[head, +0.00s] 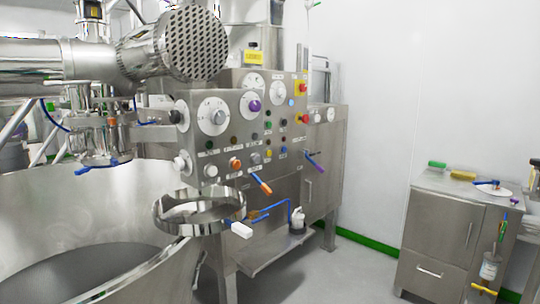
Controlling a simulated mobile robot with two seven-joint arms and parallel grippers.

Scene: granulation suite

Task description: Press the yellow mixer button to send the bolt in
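The steel control panel (225,133) stands in the middle, its front covered with dials, knobs and small coloured buttons. A small yellow button (268,153) appears low on the panel, right of the orange knob (235,164); it is small and its label is unreadable. Nothing touches it. I cannot make out a bolt in this view. Neither of my grippers is in view.
A large steel bowl (100,215) fills the lower left, with a steel ring (200,212) at its rim. A steel cabinet (440,235) stands right; open floor lies between.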

